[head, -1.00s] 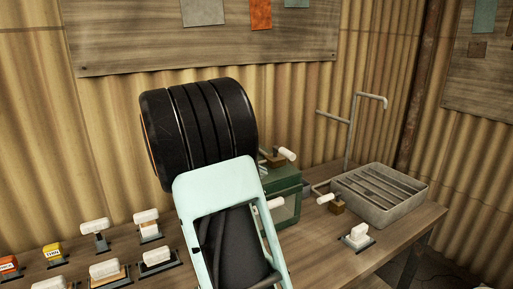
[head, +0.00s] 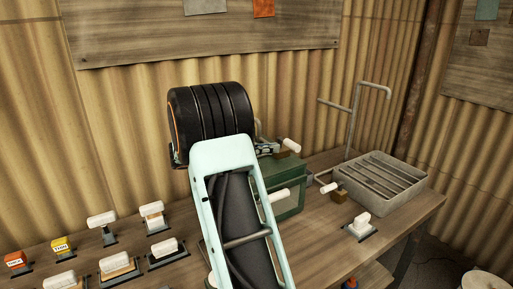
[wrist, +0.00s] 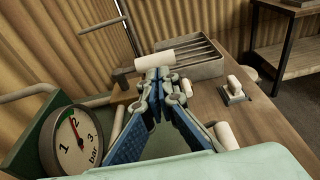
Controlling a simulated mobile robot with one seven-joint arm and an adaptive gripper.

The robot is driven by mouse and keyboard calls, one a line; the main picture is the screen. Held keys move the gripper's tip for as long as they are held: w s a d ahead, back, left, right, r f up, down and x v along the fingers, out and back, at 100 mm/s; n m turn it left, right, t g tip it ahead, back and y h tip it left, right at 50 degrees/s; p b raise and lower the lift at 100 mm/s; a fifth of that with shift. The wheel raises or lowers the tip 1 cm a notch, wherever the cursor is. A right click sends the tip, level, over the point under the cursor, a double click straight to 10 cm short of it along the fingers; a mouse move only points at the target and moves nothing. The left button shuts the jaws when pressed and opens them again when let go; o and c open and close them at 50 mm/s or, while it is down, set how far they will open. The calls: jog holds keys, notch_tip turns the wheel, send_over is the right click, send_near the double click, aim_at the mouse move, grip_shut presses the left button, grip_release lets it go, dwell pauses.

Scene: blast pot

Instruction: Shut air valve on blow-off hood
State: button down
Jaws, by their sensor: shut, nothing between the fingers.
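Which part is the blow-off hood is not clear. Another white-handled valve (head: 329,188) stands beside the grey slatted tray (head: 421,203).
A pressure gauge (wrist: 75,140) is at left in the wrist view. A white-handled switch (head: 361,225) sits on the wooden bench (head: 330,250). A bent pipe (head: 352,125) rises behind the tray. Several white-handled devices and labelled blocks stand at left.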

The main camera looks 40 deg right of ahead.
aim_at(291, 146)
jog(key=shift+p+x, duration=0.3)
jog(key=shift+x, duration=2.05)
jog(key=shift+s+d+n+t+b, duration=0.15)
jog(key=shift+n+t+b, duration=0.15)
jog(key=shift+t+b, duration=0.15)
